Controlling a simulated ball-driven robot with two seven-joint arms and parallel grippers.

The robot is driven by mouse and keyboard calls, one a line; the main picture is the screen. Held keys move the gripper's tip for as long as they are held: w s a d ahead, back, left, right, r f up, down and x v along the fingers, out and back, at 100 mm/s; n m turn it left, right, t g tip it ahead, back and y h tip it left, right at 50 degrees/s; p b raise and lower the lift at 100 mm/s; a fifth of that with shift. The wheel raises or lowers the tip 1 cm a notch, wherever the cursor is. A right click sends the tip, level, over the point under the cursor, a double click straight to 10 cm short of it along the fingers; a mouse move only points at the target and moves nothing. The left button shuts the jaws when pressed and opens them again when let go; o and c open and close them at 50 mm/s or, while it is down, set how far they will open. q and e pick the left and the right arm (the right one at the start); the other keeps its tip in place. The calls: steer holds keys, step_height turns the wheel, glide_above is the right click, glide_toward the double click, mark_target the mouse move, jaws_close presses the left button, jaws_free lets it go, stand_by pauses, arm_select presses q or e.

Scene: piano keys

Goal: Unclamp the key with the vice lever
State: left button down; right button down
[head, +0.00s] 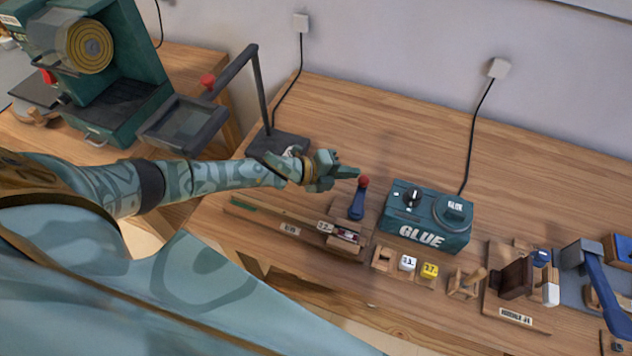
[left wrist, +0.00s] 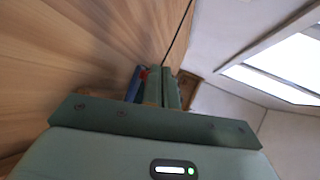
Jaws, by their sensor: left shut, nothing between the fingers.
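The vice lever in the head view is a blue handle (head: 356,206) with a red ball knob (head: 364,181), standing upright on a wooden vice (head: 343,238). A small light piece (head: 345,234), perhaps the key, lies in the vice; its details are too small to tell. My left gripper (head: 355,173) is shut and empty, its tips right by the red knob; I cannot tell whether they touch. In the left wrist view the closed fingers (left wrist: 163,88) point ahead, with the blue lever (left wrist: 135,82) and red knob (left wrist: 144,74) just beside them. My right gripper is not in view.
A teal glue box (head: 425,218) stands right of the lever. Small wooden holders with a white block (head: 407,263) and a yellow block (head: 429,270) sit in front of it. A dark lamp-like stand (head: 278,143) is behind my left arm.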

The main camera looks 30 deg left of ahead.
arm_select(q)
steer(key=p+v, duration=0.2)
steer(key=v, duration=1.4)
steer(key=shift+a, duration=0.15)
steer(key=shift+s+a, duration=0.1)
